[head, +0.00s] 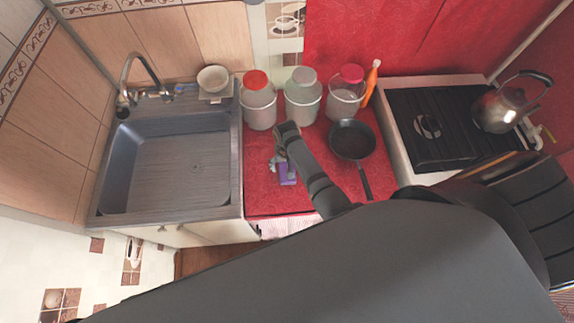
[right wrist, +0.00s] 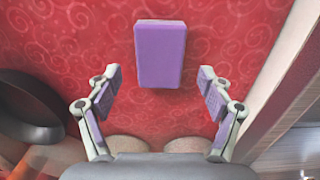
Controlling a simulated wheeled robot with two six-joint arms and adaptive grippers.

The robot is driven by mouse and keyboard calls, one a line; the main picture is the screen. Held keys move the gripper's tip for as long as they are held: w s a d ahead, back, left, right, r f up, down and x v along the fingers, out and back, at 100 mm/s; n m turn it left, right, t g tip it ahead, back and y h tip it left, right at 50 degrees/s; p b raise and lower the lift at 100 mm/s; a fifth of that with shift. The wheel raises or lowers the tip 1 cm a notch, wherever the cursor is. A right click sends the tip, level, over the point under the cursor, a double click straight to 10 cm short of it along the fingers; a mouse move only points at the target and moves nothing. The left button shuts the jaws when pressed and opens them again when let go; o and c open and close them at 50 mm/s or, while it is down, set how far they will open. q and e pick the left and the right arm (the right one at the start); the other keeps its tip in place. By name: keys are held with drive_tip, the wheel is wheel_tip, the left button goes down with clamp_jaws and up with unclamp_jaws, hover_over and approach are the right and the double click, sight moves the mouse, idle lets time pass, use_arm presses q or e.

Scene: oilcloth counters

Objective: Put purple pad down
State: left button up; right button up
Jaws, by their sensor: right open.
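The purple pad (right wrist: 161,54) lies on the red oilcloth counter (right wrist: 255,45). In the head view the purple pad (head: 287,174) is partly covered by my right gripper, on the counter between the sink and the pan. My right gripper (right wrist: 160,88) is open, with its fingers apart on either side and the pad just beyond the fingertips, not between closed jaws. In the head view my right gripper (head: 280,163) shows at the pad's upper left. My left gripper is not in view.
A black frying pan (head: 352,140) stands right of my right arm. Several jars (head: 303,100) line the back of the counter. A grey sink (head: 170,165) lies to the left, and a stove (head: 440,125) with a kettle (head: 508,105) to the right. Red counter left of the arm is clear.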

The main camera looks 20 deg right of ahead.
wheel_tip(320, 180, up, 4)
drive_tip(key=shift+f+p, duration=0.1)
drive_tip(key=shift+p, duration=0.65)
drive_tip(key=shift+r+b, duration=0.4)
drive_tip(key=shift+b, duration=0.35)
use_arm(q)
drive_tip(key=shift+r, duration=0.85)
use_arm(e)
drive_tip(key=shift+r, duration=1.8)
